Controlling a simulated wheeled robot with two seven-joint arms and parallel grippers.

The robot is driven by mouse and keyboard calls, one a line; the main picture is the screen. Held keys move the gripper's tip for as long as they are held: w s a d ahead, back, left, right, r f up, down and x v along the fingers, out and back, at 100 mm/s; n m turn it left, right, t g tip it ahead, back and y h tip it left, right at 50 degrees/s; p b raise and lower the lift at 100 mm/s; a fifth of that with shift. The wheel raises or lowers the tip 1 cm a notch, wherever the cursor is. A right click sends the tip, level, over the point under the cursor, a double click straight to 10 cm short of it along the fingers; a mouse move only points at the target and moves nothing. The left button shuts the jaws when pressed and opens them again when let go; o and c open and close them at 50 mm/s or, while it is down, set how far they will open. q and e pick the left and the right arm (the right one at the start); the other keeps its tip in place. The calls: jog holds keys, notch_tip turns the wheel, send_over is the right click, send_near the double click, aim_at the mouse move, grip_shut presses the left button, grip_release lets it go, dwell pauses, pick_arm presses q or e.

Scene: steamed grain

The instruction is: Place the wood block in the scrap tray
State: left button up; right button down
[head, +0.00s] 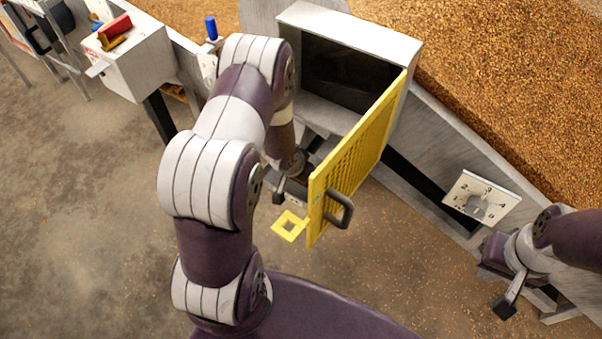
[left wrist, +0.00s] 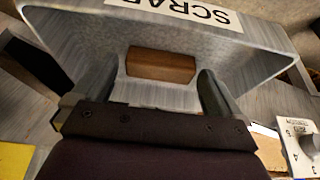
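In the left wrist view, the brown wood block (left wrist: 162,66) lies inside the grey metal tray (left wrist: 265,55) labelled SCRAP. My left gripper (left wrist: 160,88) is open, with its two fingers wide apart at either side of the block's near end. I see gaps between the fingers and the block; whether the fingertips reach past its near edge is unclear. In the head view, my left arm covers the tray and block, and the yellow door partly hides that gripper. My right gripper (head: 512,280) hangs at the lower right, away from the block; its fingers are unclear.
A grey metal box (head: 350,35) stands with its yellow mesh door (head: 355,150) swung open, beside my left forearm. A numbered dial panel (head: 482,198) is to the right. Red and blue items sit at the upper left. Grain fills the bed (head: 510,70) behind.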

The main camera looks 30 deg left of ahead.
pick_arm(q)
jog(key=p+v, duration=0.5)
jog(key=v, duration=0.7)
jog(key=shift+r, duration=0.25)
dwell(0.6)
